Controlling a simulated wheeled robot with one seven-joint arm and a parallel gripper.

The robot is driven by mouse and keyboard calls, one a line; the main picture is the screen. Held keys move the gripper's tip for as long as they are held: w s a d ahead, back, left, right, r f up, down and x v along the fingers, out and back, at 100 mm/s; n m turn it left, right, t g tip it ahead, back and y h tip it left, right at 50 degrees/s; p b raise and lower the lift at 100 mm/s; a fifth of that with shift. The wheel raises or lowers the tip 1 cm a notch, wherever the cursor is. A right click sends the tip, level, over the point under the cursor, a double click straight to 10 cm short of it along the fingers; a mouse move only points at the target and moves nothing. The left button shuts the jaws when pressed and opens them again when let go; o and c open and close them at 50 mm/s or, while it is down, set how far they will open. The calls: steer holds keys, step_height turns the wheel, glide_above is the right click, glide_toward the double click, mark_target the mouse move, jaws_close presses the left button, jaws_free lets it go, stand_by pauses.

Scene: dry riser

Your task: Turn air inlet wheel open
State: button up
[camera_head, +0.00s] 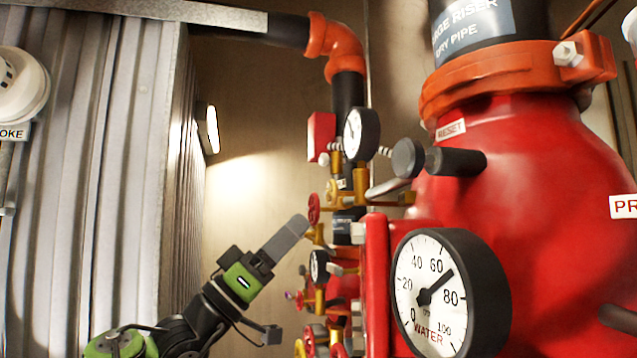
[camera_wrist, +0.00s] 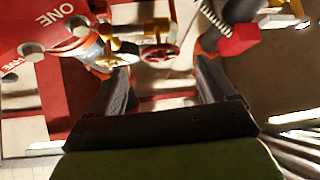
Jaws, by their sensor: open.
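A small red handwheel (camera_head: 314,208) sits on the brass valve piping, near the tip of my gripper (camera_head: 298,224). I cannot read a label naming it as the air inlet wheel. In the wrist view a red wheel (camera_wrist: 160,52) shows ahead, between the two spread fingers of my gripper (camera_wrist: 165,68). The fingers are open and hold nothing. In the head view the gripper points up and right, seen edge-on, and I cannot tell whether it touches the wheel.
More red wheels (camera_head: 309,341) sit lower on the piping. A large water gauge (camera_head: 452,294) and the red riser body (camera_head: 540,180) fill the right. A small gauge (camera_head: 361,133) stands above. A corrugated wall (camera_head: 90,150) is at left. Open space lies between wall and piping.

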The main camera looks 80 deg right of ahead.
mark_target(310, 212)
steer(key=p+x, duration=0.3)
steer(key=x, duration=0.4)
steer(key=shift+d+r, duration=0.1)
steer(key=shift+r, duration=0.1)
steer(key=shift+s+d+r, duration=0.1)
steer(key=shift+s+d, duration=0.1)
